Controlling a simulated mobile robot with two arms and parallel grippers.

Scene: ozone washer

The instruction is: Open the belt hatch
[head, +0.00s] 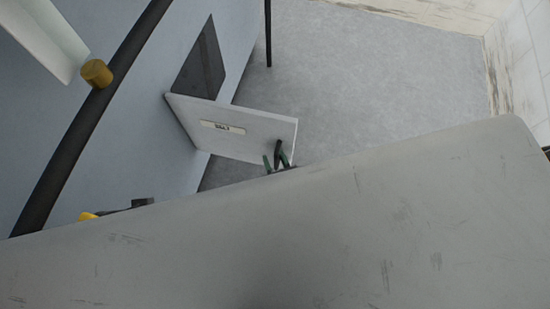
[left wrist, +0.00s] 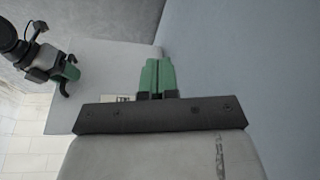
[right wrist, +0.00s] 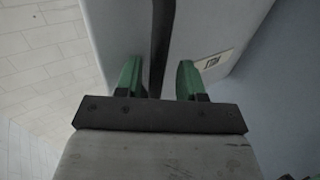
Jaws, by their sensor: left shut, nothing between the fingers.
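The belt hatch (head: 258,137) is a pale flat panel with a small printed label. It stands swung out from the blue-grey machine wall, with a dark opening (head: 203,65) beside it. My right gripper (head: 279,155) is at the hatch's outer edge. In the right wrist view its green fingers (right wrist: 158,80) are apart, in front of the panel (right wrist: 205,30); contact is unclear. My left gripper (left wrist: 157,76) is shut and empty in front of the hatch (left wrist: 115,65), near the wall. It is not clear in the head view.
The machine wall (head: 130,150) runs along the left, with a dark rail (head: 75,150) and a brass-coloured knob (head: 96,73). A yellow part (head: 88,215) shows low on the left. Clear grey floor (head: 370,80) lies beyond the hatch.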

